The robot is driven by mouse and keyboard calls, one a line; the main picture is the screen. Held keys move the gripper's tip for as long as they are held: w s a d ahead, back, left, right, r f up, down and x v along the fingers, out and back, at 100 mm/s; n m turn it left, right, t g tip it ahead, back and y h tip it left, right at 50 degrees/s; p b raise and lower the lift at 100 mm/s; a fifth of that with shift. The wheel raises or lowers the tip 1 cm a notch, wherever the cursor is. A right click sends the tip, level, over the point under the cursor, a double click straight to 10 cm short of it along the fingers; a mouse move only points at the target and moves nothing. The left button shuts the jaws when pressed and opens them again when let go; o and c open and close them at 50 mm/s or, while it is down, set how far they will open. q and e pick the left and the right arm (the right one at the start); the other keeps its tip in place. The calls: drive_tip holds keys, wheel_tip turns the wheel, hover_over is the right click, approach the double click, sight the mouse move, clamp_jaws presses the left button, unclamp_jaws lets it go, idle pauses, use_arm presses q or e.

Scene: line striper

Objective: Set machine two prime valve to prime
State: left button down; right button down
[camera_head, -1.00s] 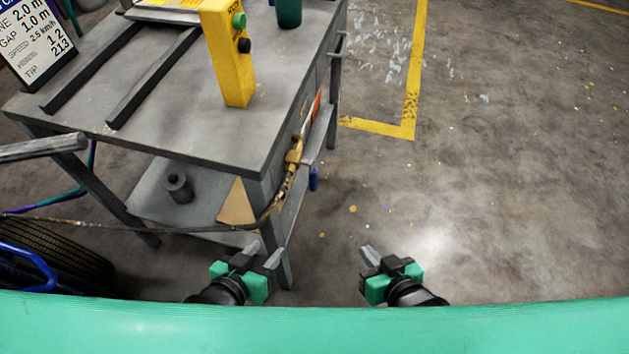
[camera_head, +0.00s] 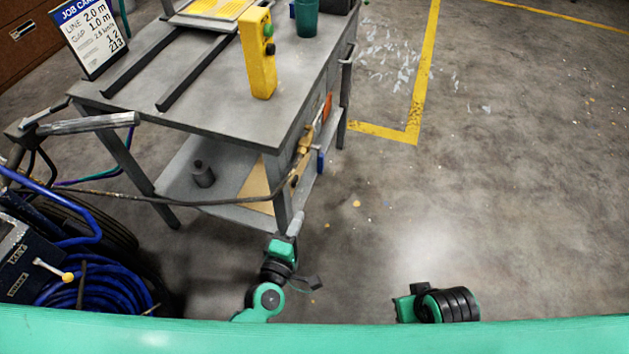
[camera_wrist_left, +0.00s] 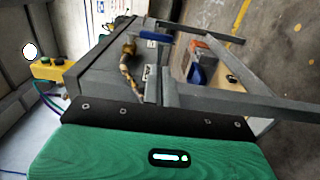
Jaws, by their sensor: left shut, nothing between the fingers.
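A lever with a yellow knob (camera_head: 67,276) sticks out of a dark labelled box (camera_head: 28,262) on the machine at the lower left of the head view. It looks like a valve handle, but I cannot tell which machine or setting it belongs to. My left gripper (camera_head: 296,224) is shut and empty, in front of the cart's near corner leg and well to the right of the lever. My right gripper (camera_head: 408,300) is low at the bottom centre-right, and its fingers do not show clearly.
A grey cart (camera_head: 215,105) carries a yellow button box (camera_head: 258,55) and a job card (camera_head: 90,36). Coiled blue hose (camera_head: 95,285) and a tyre (camera_head: 95,225) crowd the lower left. A dark hose crosses before the cart's lower shelf. Floor on the right is open.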

sight(320, 168)
idle(0.3)
use_arm(q)
drive_tip(key=x, duration=1.3)
drive_tip(key=shift+f, duration=0.1)
drive_tip(key=shift+w+d, duration=0.15)
drive_tip(key=shift+w, duration=0.25)
use_arm(e)
drive_tip(key=shift+r, duration=0.3)
use_arm(q)
drive_tip(key=shift+b, duration=0.3)
use_arm(e)
drive_tip(key=shift+s+f, duration=0.1)
drive_tip(key=shift+f, duration=0.05)
